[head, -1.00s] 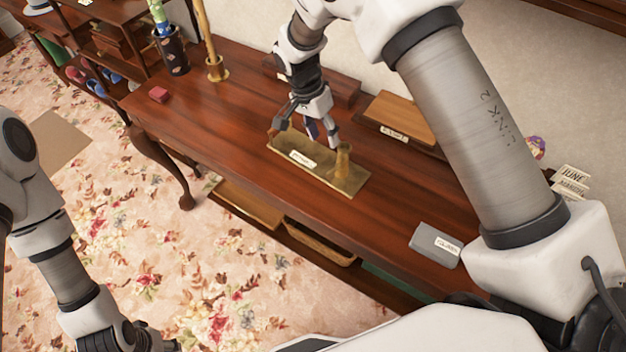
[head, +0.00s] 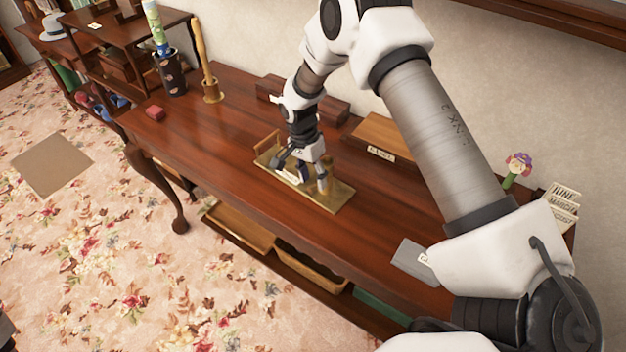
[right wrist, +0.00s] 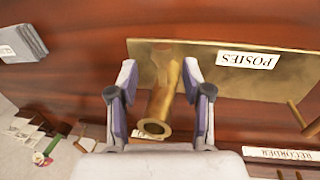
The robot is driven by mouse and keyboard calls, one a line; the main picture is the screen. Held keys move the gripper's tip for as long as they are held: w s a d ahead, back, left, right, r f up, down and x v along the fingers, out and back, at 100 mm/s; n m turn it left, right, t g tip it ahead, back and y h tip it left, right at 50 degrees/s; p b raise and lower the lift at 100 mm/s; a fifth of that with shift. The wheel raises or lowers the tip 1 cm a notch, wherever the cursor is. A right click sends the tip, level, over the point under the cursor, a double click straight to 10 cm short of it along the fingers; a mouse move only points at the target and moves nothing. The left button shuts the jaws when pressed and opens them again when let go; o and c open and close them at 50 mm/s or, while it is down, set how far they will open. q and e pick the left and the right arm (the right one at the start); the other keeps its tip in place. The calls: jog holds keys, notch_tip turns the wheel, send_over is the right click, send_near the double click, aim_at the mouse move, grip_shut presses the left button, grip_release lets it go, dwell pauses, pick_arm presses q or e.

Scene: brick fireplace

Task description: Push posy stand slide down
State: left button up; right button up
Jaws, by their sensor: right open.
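The posy stand is a flat brass base (head: 335,200) on the wooden desk (head: 225,150), with a short upright brass tube (head: 326,172) at its right end and a raised brass bar at its left end. In the right wrist view the base (right wrist: 215,80) carries a white POSIES label (right wrist: 248,60). My right gripper (head: 300,176) is open and low over the stand. In the right wrist view its fingers (right wrist: 160,70) lie on either side of the brass tube (right wrist: 160,105); I cannot tell whether they touch it. My left gripper is out of view.
A wooden box (head: 385,138) and a long dark block stand behind the stand. A grey box (head: 411,258) lies to the right, with a flower figure (head: 517,168) and month cards (head: 562,203) beyond. A dark cup (head: 172,75) and brass-based post (head: 211,92) stand at left.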

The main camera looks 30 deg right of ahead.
aim_at(313, 190)
jog(key=shift+s+d+f, duration=0.1)
jog(key=shift+s+f, duration=0.05)
jog(key=shift+f, duration=1)
jog(key=shift+r, duration=0.15)
grip_shut()
jog(key=shift+f+b, duration=0.8)
jog(key=shift+f, duration=0.9)
jog(key=shift+r, duration=0.1)
grip_release()
